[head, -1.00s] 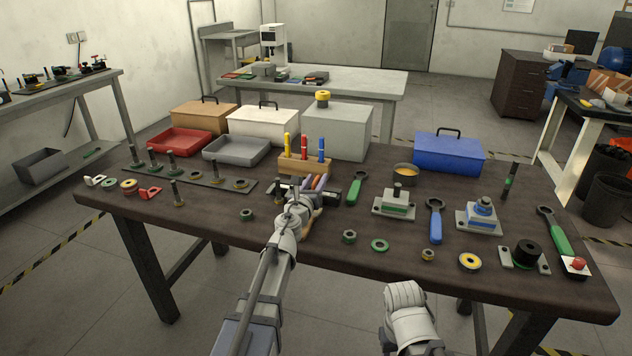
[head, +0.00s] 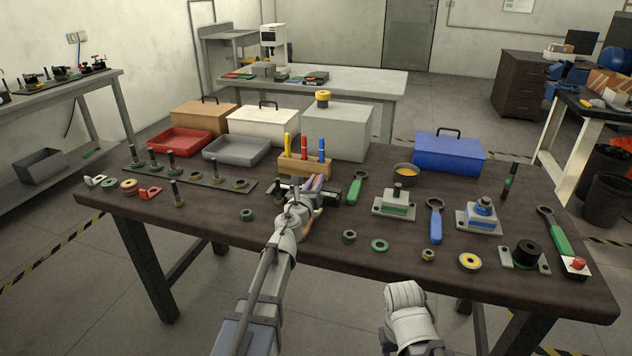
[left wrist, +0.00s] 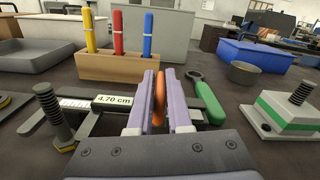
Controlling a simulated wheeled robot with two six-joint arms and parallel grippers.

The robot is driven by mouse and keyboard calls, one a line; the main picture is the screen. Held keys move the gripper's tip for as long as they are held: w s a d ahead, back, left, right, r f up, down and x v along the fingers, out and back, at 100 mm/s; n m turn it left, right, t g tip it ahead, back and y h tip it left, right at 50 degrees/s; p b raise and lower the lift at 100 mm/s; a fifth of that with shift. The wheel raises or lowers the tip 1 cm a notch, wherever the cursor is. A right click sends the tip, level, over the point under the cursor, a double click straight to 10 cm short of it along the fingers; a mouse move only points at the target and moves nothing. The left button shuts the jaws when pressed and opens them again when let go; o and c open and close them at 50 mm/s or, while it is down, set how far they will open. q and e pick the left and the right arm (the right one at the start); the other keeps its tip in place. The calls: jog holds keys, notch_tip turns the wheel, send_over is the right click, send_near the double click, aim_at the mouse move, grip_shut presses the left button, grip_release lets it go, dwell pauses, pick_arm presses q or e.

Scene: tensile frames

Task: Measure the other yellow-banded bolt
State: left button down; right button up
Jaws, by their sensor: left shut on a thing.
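My left gripper (head: 313,184) has pale purple fingers, shut on a flat orange piece (left wrist: 159,98) at a dark caliper. The caliper (left wrist: 100,128) lies across the view behind the fingers, and its display reads 4.70 cm. A dark threaded bolt (left wrist: 52,112) stands at the caliper's left end in the left wrist view. Other dark bolts stand at the left of the table, such as one bolt (head: 178,194) in the head view. Only part of my right arm shows, without fingertips.
A wooden holder (head: 303,166) with yellow, red and blue pens stands behind the caliper. A green-handled wrench (head: 356,188) lies to its right, near a green-banded block (head: 394,209). A loose nut (head: 247,214) lies to the left.

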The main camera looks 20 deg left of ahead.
pick_arm(q)
jog(key=a, duration=0.3)
jog(key=shift+w+a, duration=0.1)
jog(key=shift+a, duration=0.1)
jog(key=c, duration=0.9)
grip_release()
jog(key=shift+s+a, duration=0.1)
jog(key=shift+s, duration=3.85)
